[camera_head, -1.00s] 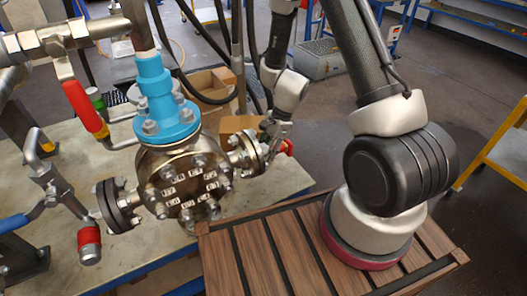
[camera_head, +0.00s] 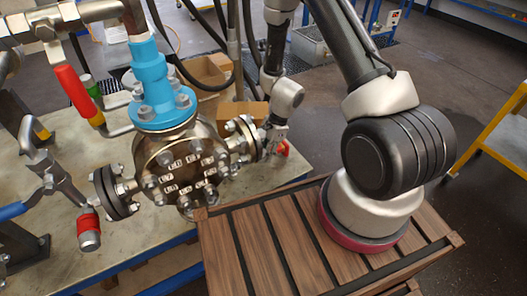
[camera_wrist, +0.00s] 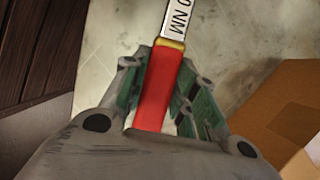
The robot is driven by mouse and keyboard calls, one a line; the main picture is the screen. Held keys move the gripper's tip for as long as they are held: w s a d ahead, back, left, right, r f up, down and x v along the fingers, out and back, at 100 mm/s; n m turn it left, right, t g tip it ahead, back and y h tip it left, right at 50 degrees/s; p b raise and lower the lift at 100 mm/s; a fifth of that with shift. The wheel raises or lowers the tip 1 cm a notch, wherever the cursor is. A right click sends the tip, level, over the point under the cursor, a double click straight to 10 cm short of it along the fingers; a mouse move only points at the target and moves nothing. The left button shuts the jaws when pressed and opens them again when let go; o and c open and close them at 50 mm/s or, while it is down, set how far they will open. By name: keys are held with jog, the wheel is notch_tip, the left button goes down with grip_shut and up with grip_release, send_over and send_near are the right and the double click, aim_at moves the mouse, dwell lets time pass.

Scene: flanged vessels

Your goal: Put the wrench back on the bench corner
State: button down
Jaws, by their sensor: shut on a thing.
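The wrench has a red handle (camera_wrist: 157,92) with a gold collar and a light shaft marked "0 NM" in the wrist view. My gripper (camera_wrist: 158,88) is shut on the red handle, with a green-padded finger on each side. In the head view my gripper (camera_head: 275,140) is beside the vessel's right flange, over the right end of the bench (camera_head: 262,182). A bit of the red handle (camera_head: 282,148) shows there; the rest of the wrench is hidden. The pale bench top lies below the wrench in the wrist view; I cannot tell whether they touch.
The flanged vessel (camera_head: 185,168) with its blue neck (camera_head: 158,88) stands left of my gripper. A cardboard box (camera_head: 243,114) is behind it and shows at lower right in the wrist view (camera_wrist: 275,115). The brown slatted platform (camera_head: 285,245) is in front.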

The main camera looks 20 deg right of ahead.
jog(key=shift+f, duration=0.4)
jog(key=c, duration=0.6)
grip_release()
jog(key=shift+f, duration=0.1)
jog(key=shift+o, duration=0.2)
jog(key=shift+r, duration=3.55)
